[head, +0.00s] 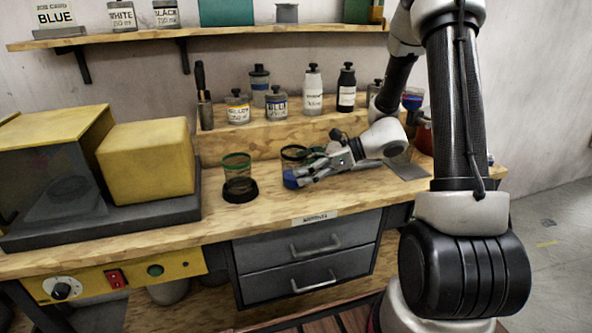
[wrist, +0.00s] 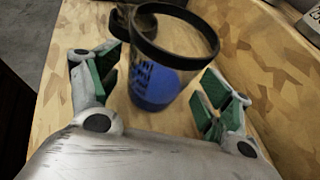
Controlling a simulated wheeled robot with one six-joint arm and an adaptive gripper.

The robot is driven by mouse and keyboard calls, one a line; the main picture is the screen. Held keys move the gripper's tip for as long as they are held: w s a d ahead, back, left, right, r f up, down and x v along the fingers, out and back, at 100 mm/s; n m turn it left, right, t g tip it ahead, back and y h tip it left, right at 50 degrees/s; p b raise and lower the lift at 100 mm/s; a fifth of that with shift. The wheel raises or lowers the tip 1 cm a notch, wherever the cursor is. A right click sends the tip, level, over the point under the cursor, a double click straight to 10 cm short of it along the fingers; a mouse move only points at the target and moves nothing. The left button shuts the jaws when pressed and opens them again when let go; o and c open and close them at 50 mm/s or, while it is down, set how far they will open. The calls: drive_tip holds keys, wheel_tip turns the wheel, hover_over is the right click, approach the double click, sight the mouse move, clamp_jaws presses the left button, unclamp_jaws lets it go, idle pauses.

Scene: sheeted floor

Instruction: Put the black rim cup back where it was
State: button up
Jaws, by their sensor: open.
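The black rim cup (head: 293,153) is clear, with a black rim and blue in its bottom. It stands on the wooden bench, partly hidden by my gripper (head: 302,171) in the head view. In the wrist view the cup (wrist: 165,60) shows dark lettering on its side and looks upright. My gripper (wrist: 160,78) is open, with its green-padded fingers on either side of the cup. A gap shows between each finger and the cup wall. A green rim cup (head: 237,170) stands to the left on a black round base (head: 240,195).
A yellow box (head: 148,160) and a dark-fronted yellow machine stand at the left. Several bottles and jars line the raised ledge (head: 270,140) behind the cups. A grey pad (head: 408,169) lies on the bench at the right. Bare wood lies in front of the cups.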

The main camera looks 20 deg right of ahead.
drive_tip(key=v, duration=0.9)
drive_tip(key=shift+r, duration=0.15)
drive_tip(key=s+a+r+n+g+h, duration=0.1)
drive_tip(key=s+r+n+g+h, duration=0.15)
drive_tip(key=s+n, duration=0.3)
drive_tip(key=s+a+r+n+g+h, duration=0.2)
drive_tip(key=s+r+n, duration=0.1)
drive_tip(key=s+n, duration=0.3)
drive_tip(key=s+d+r+n+t+h, duration=0.3)
drive_tip(key=s+d+r+n+h, duration=0.4)
drive_tip(key=s+n, duration=0.4)
drive_tip(key=shift+d+t+h, duration=0.35)
drive_tip(key=shift+d+h, duration=0.1)
drive_tip(key=shift+d, duration=0.1)
